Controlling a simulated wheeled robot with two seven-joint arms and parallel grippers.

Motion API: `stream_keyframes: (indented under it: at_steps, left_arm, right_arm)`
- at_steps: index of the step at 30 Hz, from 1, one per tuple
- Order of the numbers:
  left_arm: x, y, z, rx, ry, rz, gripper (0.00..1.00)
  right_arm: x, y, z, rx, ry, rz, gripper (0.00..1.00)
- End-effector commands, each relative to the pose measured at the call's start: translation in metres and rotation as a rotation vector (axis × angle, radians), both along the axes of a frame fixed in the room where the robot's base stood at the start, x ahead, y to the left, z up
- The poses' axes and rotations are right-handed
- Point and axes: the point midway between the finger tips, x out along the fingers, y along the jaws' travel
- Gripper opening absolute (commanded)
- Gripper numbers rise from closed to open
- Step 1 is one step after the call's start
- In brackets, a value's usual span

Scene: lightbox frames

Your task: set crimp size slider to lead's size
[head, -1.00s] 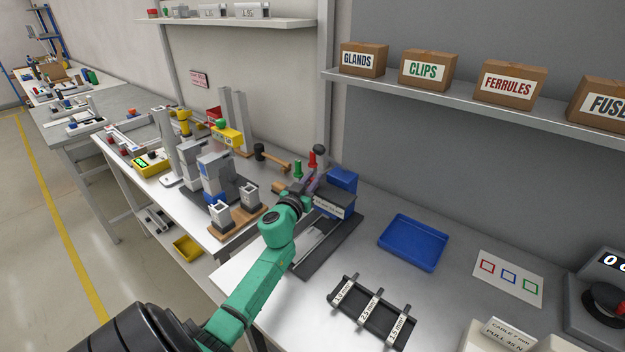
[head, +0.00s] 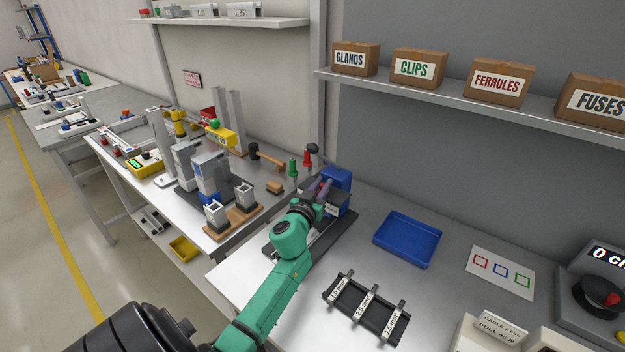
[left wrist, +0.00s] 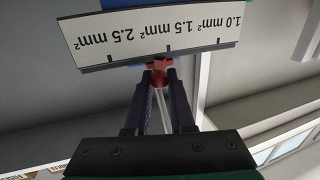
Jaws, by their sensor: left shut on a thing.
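The crimp tool (head: 337,178), a blue and grey block on a dark base, stands at the back of the near bench. In the left wrist view its white size scale (left wrist: 150,35) appears upside down, reading 1.0, 1.5 and 2.5 mm². A small red slider knob (left wrist: 160,68) sits at the scale's edge, close to the middle mark. My left gripper (left wrist: 158,82) has its dark fingers closed on the knob. In the head view the left gripper (head: 318,198) is at the tool's front and hides the knob and most of the scale. No lead can be clearly made out.
A black rack (head: 352,312) with size-labelled slots lies in front. A blue tray (head: 408,240) and a card with coloured squares (head: 500,272) lie to the right. A dial device (head: 598,290) stands at the right edge. Bench between them is clear.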

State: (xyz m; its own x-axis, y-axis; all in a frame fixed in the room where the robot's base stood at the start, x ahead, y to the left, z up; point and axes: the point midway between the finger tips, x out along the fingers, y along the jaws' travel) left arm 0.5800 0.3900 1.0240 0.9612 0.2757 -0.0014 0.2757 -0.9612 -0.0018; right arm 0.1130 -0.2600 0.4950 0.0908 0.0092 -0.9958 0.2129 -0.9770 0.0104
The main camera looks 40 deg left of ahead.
Motion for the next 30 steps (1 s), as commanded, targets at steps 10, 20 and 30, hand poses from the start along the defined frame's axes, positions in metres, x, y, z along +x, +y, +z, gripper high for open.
stream_keyframes:
  at_steps: [10, 20, 30]
  left_arm:
    - [-0.001, 0.003, 0.001, 0.002, 0.000, 0.006, 0.52]
    - [-0.002, 0.002, 0.001, 0.002, -0.001, 0.005, 0.52]
    - [-0.061, -0.016, -0.001, 0.002, 0.002, 0.004, 0.52]
  right_arm:
    - [0.000, -0.001, 0.000, -0.001, 0.000, 0.000, 0.50]
    - [0.000, -0.001, 0.000, -0.001, 0.000, 0.000, 0.50]
    - [0.001, -0.001, -0.004, -0.002, -0.001, 0.000, 0.50]
